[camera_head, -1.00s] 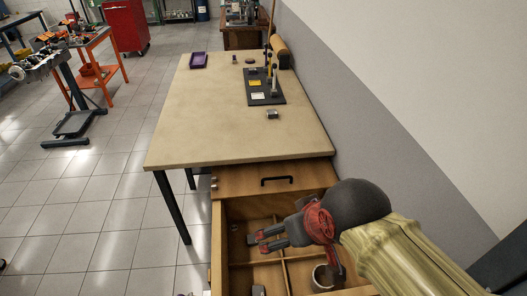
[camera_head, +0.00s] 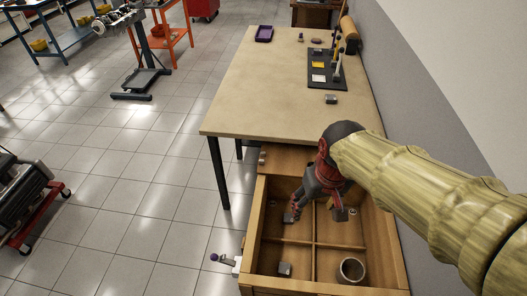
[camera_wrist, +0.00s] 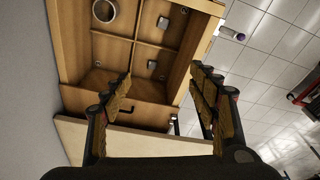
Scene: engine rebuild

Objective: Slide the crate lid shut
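The wooden crate (camera_head: 251,238) stands in front of the table, with its divided inside uncovered. The lid (camera_head: 284,158) is a wooden panel at the crate's far end, beside the table edge, partly hidden by my arm in the head view. My gripper (camera_head: 316,212) points down over the crate's far compartments. In the wrist view my gripper (camera_wrist: 161,78) is open and empty, its fingers spread.
The crate holds a metal ring (camera_head: 351,269) and small grey blocks (camera_head: 285,268). A beige table (camera_head: 270,90) stands beyond, with a black board (camera_head: 325,67) on it. A grey wall is at the right. A white-and-purple item (camera_head: 227,262) is left of the crate.

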